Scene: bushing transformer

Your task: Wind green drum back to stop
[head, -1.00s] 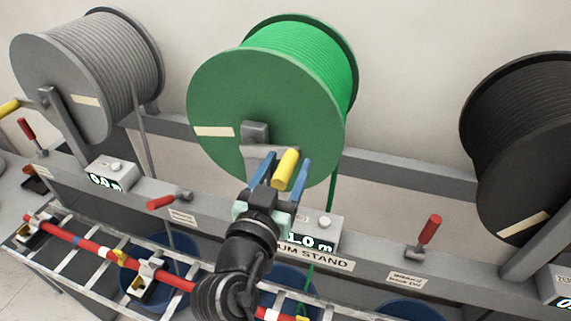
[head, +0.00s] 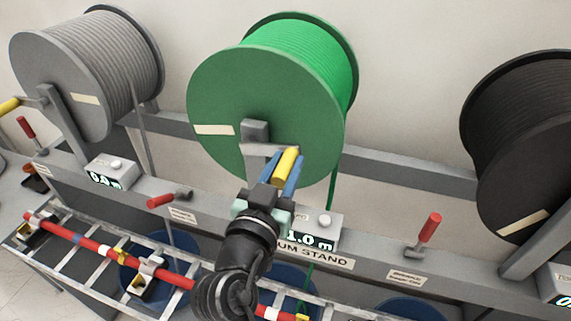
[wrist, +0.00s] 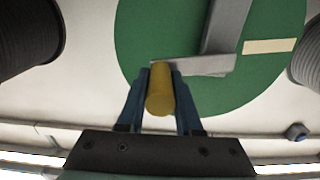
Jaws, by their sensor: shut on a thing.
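The green drum (head: 235,105) hangs in the middle of the stand, its cable wound on the barrel and one green strand running down at its right side. A grey crank arm (head: 262,150) on its face ends in a yellow handle (head: 286,164). My gripper (head: 284,172) is shut on this handle, a blue finger on either side. In the wrist view the yellow handle (wrist: 160,90) sits between the fingers, with the crank and the green drum face (wrist: 150,35) behind. The counter (head: 314,232) below the drum reads 1.0 m, its first part partly covered by my arm.
A grey drum (head: 60,80) stands at left and a black drum (head: 520,150) at right. A ladder-like tray (head: 90,262) with a red cable crosses in front.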

